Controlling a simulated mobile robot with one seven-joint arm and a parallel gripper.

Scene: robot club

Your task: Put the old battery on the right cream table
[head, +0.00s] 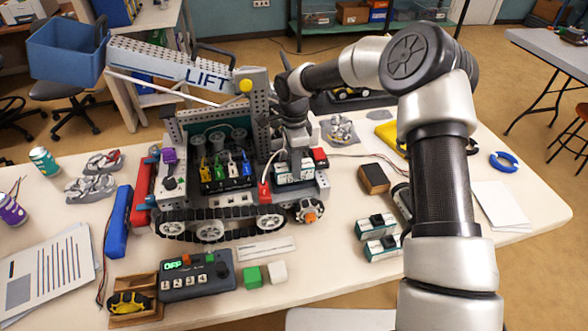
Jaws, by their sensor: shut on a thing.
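A tracked model robot (215,195) with a raised arm marked LIFT stands on the cream table (335,275). A white and green battery (284,178) sits at the right side of its open body, under my gripper (295,156). My gripper points down from above and is shut on this battery; my wrist and fingers partly hide the grip. I cannot tell if the battery is lifted clear of its bay. Two similar white and green batteries (376,226) (384,247) lie on the table to the right, beside my arm.
A control box (197,275) reading OFF stands in front of the robot, near a green block (251,278) and a white block (278,271). A brown box (374,179), blue tape roll (503,161) and paper (500,203) lie to the right. A grey table (550,45) stands beyond.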

